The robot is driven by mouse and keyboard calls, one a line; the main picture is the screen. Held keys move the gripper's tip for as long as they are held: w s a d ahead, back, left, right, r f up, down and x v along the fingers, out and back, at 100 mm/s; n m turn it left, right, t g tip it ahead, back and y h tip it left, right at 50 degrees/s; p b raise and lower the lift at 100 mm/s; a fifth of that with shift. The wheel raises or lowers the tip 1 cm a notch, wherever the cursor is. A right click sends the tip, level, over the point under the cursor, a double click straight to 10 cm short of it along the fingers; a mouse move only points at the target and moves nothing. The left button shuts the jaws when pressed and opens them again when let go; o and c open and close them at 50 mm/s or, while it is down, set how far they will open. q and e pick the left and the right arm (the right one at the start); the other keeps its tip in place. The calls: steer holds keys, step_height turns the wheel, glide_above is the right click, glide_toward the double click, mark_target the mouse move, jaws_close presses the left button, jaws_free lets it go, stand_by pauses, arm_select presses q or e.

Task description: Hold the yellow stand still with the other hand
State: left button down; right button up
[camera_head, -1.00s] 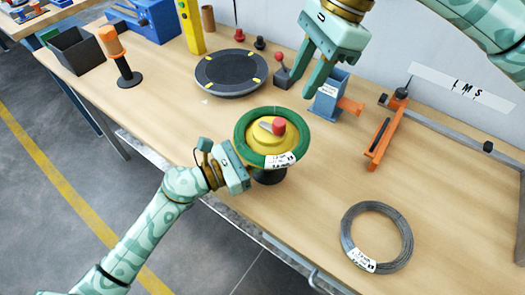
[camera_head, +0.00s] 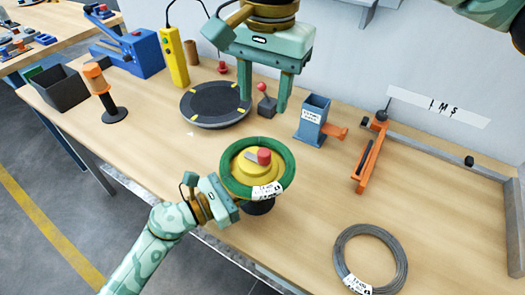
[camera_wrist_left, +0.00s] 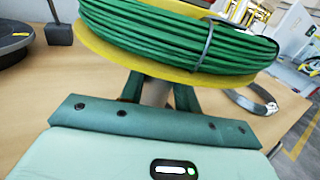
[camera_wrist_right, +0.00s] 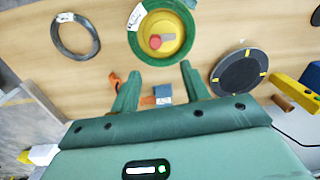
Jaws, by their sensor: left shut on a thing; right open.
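The yellow stand (camera_head: 246,173) stands upright on the table near its front edge, on a dark base, with a red knob (camera_head: 264,156) on top. A green wire coil (camera_head: 286,178) with a white label lies around it. My left gripper (camera_head: 238,206) reaches in low from the left; in the left wrist view its fingers (camera_wrist_left: 158,92) are shut on the stand's post, just below the yellow flange (camera_wrist_left: 180,76). The coil partly hides the fingertips in the head view. My right gripper (camera_head: 263,106) is open and empty, above and behind the stand, fingers pointing down.
A dark turntable (camera_head: 215,104) and a red-knobbed lever (camera_head: 266,104) stand behind the stand. A blue box (camera_head: 312,120) and an orange tool (camera_head: 371,155) are to the right. A grey wire coil (camera_head: 370,258) lies front right. Table between stand and orange tool is clear.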

mark_target(265, 151)
step_height(265, 151, down, 14)
steer(key=n, duration=0.8)
steer(key=shift+d+r, duration=0.1)
steer(key=shift+r, duration=0.15)
steer(key=c, duration=1)
